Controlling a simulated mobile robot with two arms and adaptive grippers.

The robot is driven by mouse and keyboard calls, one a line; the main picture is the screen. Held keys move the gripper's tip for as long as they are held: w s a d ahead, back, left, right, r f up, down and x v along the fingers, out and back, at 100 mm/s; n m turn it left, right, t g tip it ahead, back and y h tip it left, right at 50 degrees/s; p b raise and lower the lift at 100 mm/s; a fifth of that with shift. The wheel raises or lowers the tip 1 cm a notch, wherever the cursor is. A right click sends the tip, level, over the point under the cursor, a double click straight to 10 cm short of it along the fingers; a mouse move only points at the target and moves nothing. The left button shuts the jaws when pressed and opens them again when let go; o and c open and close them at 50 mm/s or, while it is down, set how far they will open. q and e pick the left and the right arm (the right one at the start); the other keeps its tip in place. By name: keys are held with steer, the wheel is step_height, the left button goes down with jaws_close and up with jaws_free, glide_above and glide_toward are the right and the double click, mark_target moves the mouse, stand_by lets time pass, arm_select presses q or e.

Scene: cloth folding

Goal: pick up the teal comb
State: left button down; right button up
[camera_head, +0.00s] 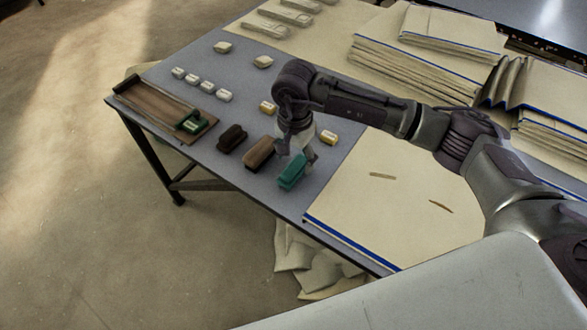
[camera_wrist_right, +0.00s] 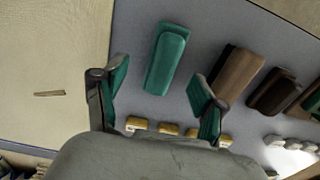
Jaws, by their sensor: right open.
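The teal comb (camera_head: 292,171) is a small block-like piece lying on the grey table near its front edge. In the right wrist view the teal comb (camera_wrist_right: 167,58) lies between and beyond the fingertips, with table showing on both sides of it. My right gripper (camera_head: 302,156) is just above and behind the comb, pointing down. In the wrist view my right gripper (camera_wrist_right: 160,76) is open and empty, its two teal-padded fingers spread wide. I cannot tell the exact height gap. My left gripper is not in view.
A brown block (camera_head: 259,152) and a dark block (camera_head: 232,137) stand left of the comb. A wooden tray (camera_head: 150,104) lies farther left. A cream cloth with blue edge (camera_head: 385,200) lies right of the comb. Small yellow pieces (camera_head: 328,137) sit behind it. Folded cloth stacks (camera_head: 410,70) fill the back right.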

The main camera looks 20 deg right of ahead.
mark_target(294, 165)
steer(key=shift+f, duration=0.35)
steer(key=f, duration=0.2)
steer(key=f+p, duration=0.1)
steer(key=f, duration=0.1)
steer(key=shift+w, duration=0.3)
steer(key=shift+f, duration=0.6)
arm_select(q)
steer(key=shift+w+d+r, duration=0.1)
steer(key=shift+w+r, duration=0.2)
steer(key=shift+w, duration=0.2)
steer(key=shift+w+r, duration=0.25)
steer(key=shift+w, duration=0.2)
arm_select(e)
steer(key=c, duration=1.3)
